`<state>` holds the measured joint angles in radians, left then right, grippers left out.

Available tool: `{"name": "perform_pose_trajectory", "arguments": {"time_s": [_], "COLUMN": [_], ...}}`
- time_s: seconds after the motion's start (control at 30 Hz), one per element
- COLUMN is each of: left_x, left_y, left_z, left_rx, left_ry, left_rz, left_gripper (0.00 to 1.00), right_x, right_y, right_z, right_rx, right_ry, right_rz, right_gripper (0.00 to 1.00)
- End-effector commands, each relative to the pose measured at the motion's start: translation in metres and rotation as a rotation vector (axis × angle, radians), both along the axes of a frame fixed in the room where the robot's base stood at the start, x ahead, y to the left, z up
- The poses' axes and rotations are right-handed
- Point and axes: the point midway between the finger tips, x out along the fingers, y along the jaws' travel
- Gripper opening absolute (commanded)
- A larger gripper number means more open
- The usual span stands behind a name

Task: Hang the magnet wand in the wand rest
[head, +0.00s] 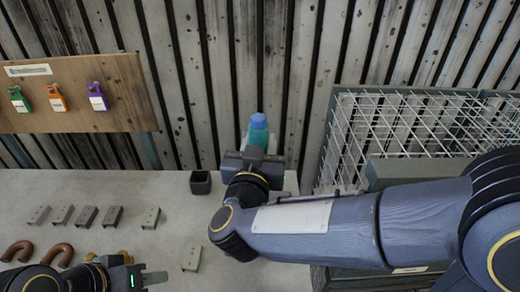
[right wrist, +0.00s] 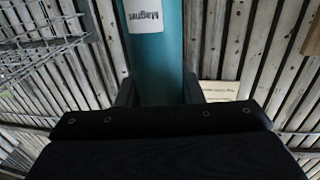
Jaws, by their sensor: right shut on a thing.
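The magnet wand (head: 257,133) is teal with a blue rounded top, at the back edge of the table. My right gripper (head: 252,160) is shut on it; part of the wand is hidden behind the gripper. In the right wrist view the teal wand (right wrist: 158,65) runs between the two fingers, its white label reading "Magnet". A small dark square open-topped holder (head: 200,183), perhaps the wand rest, stands on the table left of the right gripper, apart from the wand. My left gripper (head: 152,279) is at the bottom left, partly cut off; its opening is unclear.
The grey table (head: 110,188) bears several small metal brackets (head: 87,216) and brown curved pipes (head: 60,254) at the left. A wooden board (head: 125,90) with green, orange and purple tags is at the back left. A wire mesh cage (head: 400,120) stands at the right.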

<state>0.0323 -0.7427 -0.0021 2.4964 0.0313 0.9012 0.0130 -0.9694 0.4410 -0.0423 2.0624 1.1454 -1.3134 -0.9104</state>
Motion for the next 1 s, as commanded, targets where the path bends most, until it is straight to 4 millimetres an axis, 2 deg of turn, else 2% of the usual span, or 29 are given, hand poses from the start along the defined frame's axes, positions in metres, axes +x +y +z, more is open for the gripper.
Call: {"name": "perform_pose_trajectory", "arguments": {"time_s": [0.5, 0.97, 1.0], "left_x": [0.0, 0.0, 0.0], "left_y": [0.0, 0.0, 0.0], "left_z": [-0.003, -0.004, -0.004], "left_rx": [0.0, 0.0, 0.0], "left_ry": [0.0, 0.0, 0.0], "left_rz": [0.0, 0.0, 0.0], "left_gripper": [0.36, 0.36, 0.36], "right_x": [0.032, 0.033, 0.033], "right_y": [0.0, 0.0, 0.0], "right_z": [0.001, -0.003, -0.003], "right_rx": [0.001, 0.001, 0.001], "right_ry": [-0.003, -0.003, -0.003], "right_rz": [0.0, 0.0, 0.0], "right_gripper": [0.0, 0.0, 0.36]}}
